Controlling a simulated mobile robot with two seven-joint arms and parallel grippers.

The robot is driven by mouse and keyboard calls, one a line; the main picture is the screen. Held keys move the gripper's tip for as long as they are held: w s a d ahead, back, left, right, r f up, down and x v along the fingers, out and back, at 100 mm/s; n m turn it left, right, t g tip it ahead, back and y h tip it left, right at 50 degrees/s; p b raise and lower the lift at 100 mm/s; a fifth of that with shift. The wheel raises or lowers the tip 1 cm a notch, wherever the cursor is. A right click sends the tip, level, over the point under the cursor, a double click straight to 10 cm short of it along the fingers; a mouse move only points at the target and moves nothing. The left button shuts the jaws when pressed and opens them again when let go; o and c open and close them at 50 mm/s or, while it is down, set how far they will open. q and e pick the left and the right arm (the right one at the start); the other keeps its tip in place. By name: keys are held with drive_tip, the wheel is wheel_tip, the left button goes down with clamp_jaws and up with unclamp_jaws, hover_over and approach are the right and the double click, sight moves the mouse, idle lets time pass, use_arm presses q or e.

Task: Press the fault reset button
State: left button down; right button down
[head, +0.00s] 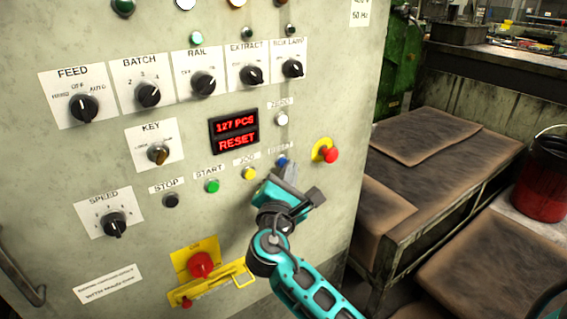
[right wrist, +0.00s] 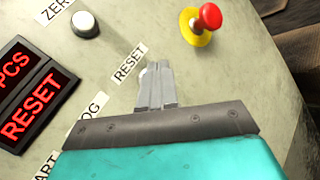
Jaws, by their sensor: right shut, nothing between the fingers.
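The reset button (head: 282,161) is a small blue button under its label on the grey panel, just right of the yellow jog button. My right gripper (head: 289,168) is shut and empty, its fingertips right at the reset button and partly covering it. In the right wrist view the closed fingers (right wrist: 155,66) point at the panel beside the RESET label (right wrist: 130,62). They hide most of the button there, and I cannot tell whether they touch it. The red display (head: 235,131) reads "127 PCS" and "RESET". My left gripper is not in view.
A red emergency knob on a yellow disc (head: 329,152) sticks out right of the reset button. A white zero button (head: 281,119) is above. Start (head: 212,186) and jog (head: 249,174) buttons are to the left. A red knob with a yellow guard (head: 201,265) is below.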

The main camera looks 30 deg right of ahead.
drive_tip(key=shift+w, duration=0.4)
idle(0.3)
drive_tip(key=shift+s, duration=0.15)
drive_tip(key=shift+s+p, duration=0.4)
drive_tip(key=shift+s, duration=0.3)
drive_tip(key=s, duration=0.1)
drive_tip(key=s+p, duration=0.1)
drive_tip(key=s, duration=0.3)
drive_tip(key=shift+d+p, duration=0.25)
drive_tip(key=shift+p, duration=0.1)
idle(0.6)
